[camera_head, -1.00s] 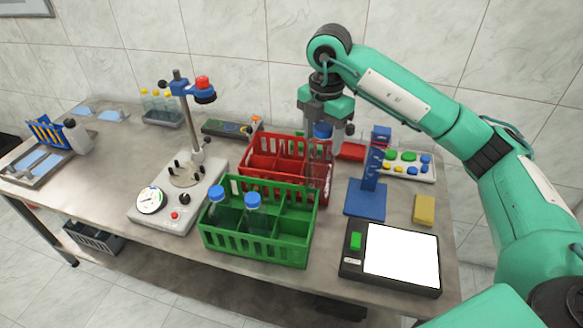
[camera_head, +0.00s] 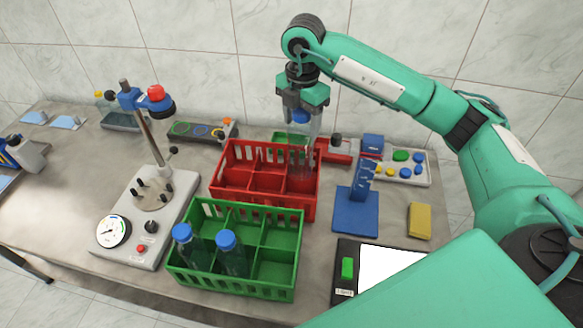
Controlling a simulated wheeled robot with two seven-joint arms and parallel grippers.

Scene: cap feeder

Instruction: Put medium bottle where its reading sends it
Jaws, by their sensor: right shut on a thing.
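My right gripper (camera_head: 302,105) is shut on a clear blue-capped bottle (camera_head: 300,152), held upright by its top. The bottle's lower part is at the right rear of the red crate (camera_head: 232,199); I cannot tell whether it rests on the crate's floor. The green crate (camera_head: 232,284) stands in front of the red one. Two more blue-capped clear bottles, a left one (camera_head: 188,247) and a right one (camera_head: 232,256), stand in its front compartments. My left gripper is not in view.
Left of the crates is a white device (camera_head: 122,242) with a dial and a post. On the right are a blue stand (camera_head: 357,212), a yellow block (camera_head: 419,221) and a black-framed white panel (camera_head: 385,266), partly hidden by my arm.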

